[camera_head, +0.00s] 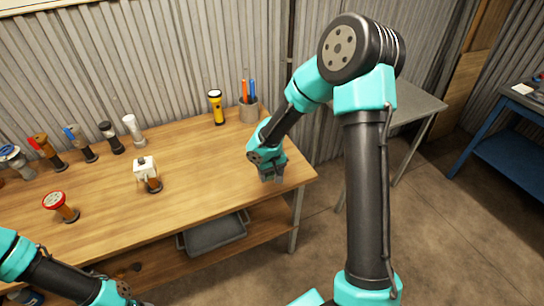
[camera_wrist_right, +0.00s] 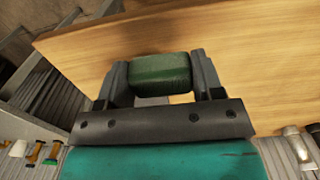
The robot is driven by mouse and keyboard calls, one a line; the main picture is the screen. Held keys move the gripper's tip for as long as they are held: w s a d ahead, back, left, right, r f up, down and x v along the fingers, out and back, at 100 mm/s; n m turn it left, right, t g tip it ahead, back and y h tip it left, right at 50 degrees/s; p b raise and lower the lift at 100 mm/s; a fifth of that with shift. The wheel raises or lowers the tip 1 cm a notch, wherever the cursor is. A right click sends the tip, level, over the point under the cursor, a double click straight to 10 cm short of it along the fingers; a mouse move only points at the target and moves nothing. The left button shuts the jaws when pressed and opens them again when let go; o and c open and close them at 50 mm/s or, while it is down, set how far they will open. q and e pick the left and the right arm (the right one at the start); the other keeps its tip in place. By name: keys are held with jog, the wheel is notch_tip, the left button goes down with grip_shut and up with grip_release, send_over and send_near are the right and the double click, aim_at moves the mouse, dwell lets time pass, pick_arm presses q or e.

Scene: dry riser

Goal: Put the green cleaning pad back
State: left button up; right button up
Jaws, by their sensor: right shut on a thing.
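The green cleaning pad (camera_wrist_right: 162,75) is a small dark green block with rounded edges. It sits between the two fingers of my right gripper (camera_wrist_right: 162,82) in the right wrist view, and the gripper is shut on it. In the head view my right gripper (camera_head: 271,176) points down over the right end of the wooden workbench (camera_head: 215,160), close to its front right corner. I cannot make out the pad in that view. I cannot tell whether the pad touches the bench top. My left arm shows at the lower left, but its fingers are out of the frame.
A yellow flashlight (camera_head: 216,107) and a pen cup (camera_head: 249,110) stand behind my right gripper. A white-topped stand (camera_head: 146,170) and a red-topped stand (camera_head: 61,206) are further left, with several brushes at the back. A grey bin (camera_head: 215,234) sits below the bench top.

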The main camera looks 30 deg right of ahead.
pick_arm(q)
jog(key=shift+o, duration=0.7)
pick_arm(e)
jog(key=shift+w+d, duration=0.15)
jog(key=shift+w, duration=0.15)
pick_arm(q)
jog(key=o, duration=0.5)
pick_arm(e)
jog(key=w+d, duration=0.2)
jog(key=w, duration=0.2)
jog(key=w+d+f, duration=0.1)
jog(key=w+d, duration=0.2)
jog(key=w, duration=0.1)
jog(key=w+d, duration=0.3)
jog(key=w, duration=0.2)
jog(key=shift+f, duration=0.25)
pick_arm(q)
jog(key=shift+o, duration=0.2)
pick_arm(e)
jog(key=shift+f, duration=1.75)
jog(key=shift+f, duration=0.15)
jog(key=o, duration=0.8)
jog(key=shift+o, duration=0.2)
